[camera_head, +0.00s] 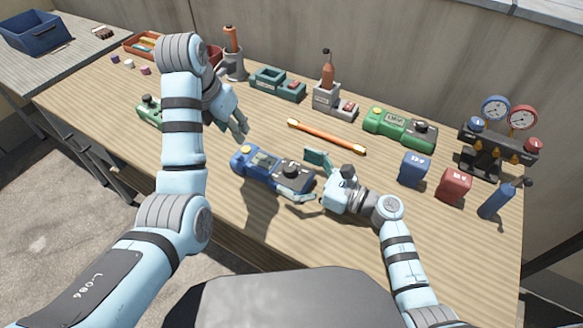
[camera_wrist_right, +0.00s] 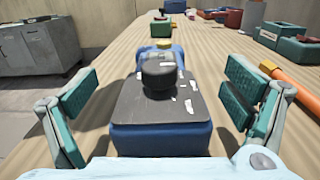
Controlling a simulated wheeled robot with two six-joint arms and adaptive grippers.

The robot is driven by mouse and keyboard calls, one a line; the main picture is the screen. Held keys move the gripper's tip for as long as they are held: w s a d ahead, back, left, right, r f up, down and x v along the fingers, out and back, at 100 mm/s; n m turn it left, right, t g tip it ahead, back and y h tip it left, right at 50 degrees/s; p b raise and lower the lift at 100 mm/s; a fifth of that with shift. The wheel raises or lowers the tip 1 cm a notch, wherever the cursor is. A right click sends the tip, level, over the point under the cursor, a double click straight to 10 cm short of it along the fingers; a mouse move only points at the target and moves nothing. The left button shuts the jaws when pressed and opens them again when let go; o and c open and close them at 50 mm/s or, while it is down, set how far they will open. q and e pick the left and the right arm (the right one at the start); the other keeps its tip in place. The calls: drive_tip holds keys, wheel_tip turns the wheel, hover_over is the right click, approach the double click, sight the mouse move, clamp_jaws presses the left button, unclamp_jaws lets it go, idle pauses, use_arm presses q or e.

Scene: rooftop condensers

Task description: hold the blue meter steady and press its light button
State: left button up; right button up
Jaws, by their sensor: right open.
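The blue meter (camera_head: 262,183) lies on the bench in front of me, with a small screen, a black knob and a yellow button (camera_head: 248,149) at its far-left end. My right gripper (camera_head: 308,177) is open at the knob end of the meter. In the right wrist view the meter (camera_wrist_right: 160,138) lies between the two spread fingers, with visible gaps on both sides.
An orange-yellow bar (camera_head: 327,136) lies behind the meter. A green meter (camera_head: 398,128) stands back right; another (camera_head: 149,111) is partly hidden by my left arm. Blue (camera_head: 412,169) and red (camera_head: 453,186) blocks and a gauge manifold (camera_head: 497,145) stand right. The front bench is mostly clear.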

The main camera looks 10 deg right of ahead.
drive_tip(key=shift+x, duration=0.85)
drive_tip(key=shift+c, duration=0.4)
drive_tip(key=c, duration=1.9)
use_arm(q)
drive_tip(key=shift+c, duration=0.8)
use_arm(e)
drive_tip(key=shift+c, duration=1)
use_arm(q)
clamp_jaws()
